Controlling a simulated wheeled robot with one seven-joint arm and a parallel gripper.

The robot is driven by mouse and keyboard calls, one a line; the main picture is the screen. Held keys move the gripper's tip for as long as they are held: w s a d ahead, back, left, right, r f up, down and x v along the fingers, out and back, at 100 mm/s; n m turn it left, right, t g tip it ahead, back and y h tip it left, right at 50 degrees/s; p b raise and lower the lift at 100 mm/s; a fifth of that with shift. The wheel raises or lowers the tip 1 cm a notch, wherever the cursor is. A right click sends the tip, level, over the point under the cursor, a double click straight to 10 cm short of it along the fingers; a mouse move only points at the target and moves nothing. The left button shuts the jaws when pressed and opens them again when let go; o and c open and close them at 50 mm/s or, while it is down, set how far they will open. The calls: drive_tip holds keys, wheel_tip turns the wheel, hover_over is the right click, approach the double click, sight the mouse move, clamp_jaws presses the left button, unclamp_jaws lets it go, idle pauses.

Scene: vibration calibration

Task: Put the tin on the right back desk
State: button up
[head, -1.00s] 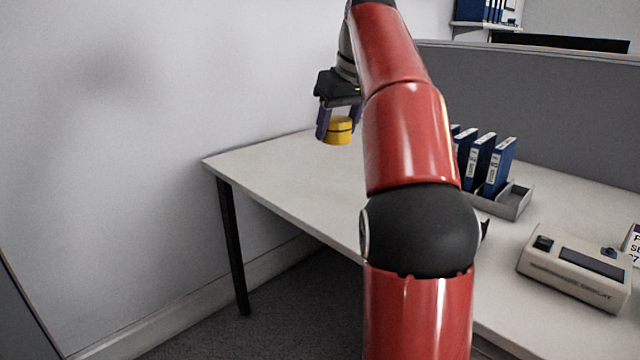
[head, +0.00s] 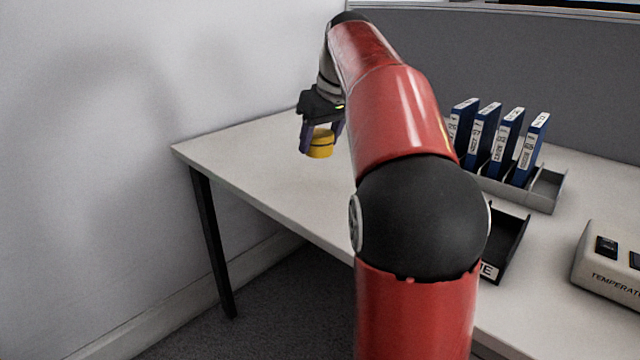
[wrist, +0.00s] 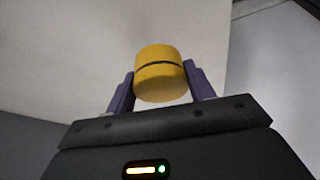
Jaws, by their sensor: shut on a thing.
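The yellow tin (head: 320,146) with a dark band is held between the purple fingers of my gripper (head: 322,142). In the wrist view the tin (wrist: 160,74) sits between the two fingers of my gripper (wrist: 160,88), which is shut on it. In the head view the tin appears over the left part of the white desk (head: 240,150). I cannot tell exactly how high it is above the surface. My red arm hides the middle of the desk.
Several blue binders (head: 484,137) stand in a grey rack (head: 545,190) on the desk's right. A black tray (head: 512,240) sits partly behind my arm. A beige temperature box (head: 605,270) is at the right edge. A grey partition (head: 540,70) and a white wall (head: 90,150) bound the desk.

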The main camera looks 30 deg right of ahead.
sight(316, 185)
wheel_tip(316, 185, down, 8)
drive_tip(key=shift+r+b, duration=0.1)
drive_tip(key=shift+b, duration=0.7)
drive_tip(key=o, duration=1)
drive_tip(key=shift+r, duration=0.1)
drive_tip(key=p+v, duration=0.2)
drive_tip(key=v, duration=1)
drive_tip(key=shift+d, duration=0.1)
drive_tip(key=shift+s, duration=0.1)
